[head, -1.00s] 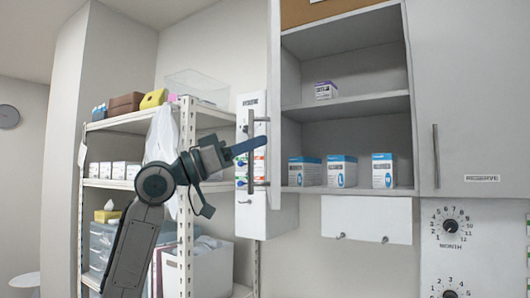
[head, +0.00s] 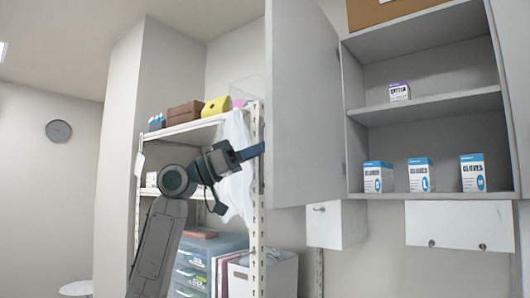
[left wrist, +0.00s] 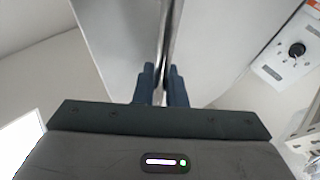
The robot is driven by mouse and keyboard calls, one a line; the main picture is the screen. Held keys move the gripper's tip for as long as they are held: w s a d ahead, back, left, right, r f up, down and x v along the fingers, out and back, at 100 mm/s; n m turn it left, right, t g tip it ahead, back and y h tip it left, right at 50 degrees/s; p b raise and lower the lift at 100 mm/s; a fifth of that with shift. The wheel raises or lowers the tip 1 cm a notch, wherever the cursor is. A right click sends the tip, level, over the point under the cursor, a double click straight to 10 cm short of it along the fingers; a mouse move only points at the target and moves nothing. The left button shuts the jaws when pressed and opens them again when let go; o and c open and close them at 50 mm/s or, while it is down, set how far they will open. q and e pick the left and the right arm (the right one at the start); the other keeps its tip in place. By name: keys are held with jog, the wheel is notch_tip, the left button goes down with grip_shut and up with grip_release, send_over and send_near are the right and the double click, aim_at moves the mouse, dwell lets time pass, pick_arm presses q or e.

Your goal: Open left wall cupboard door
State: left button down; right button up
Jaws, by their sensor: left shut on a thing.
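The left wall cupboard door (head: 303,105) stands wide open in the head view, its plain grey inner face turned towards me. It hangs to the left of the open cupboard (head: 355,150). My left gripper (head: 252,152) is at the door's free edge, its fingertips partly hidden behind it. In the left wrist view the gripper (left wrist: 162,85) is shut on the door handle (left wrist: 166,45), a slim bar running up between the two fingers. In the head view the handle is hidden by the door. My right gripper is not in view.
The cupboard holds glove boxes (head: 421,175) and a small box (head: 399,92). A white shelf rack (head: 256,200) with a hanging bag (head: 236,180) stands behind my left arm. A stool (head: 76,288) is far left.

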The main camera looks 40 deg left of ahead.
pick_arm(q)
jog(key=shift+a+r, duration=0.1)
jog(key=c, duration=1.8)
grip_release()
jog(key=b+v, duration=0.7)
jog(key=v, duration=0.3)
jog(key=shift+s+a, duration=0.15)
jog(key=shift+s, duration=0.1)
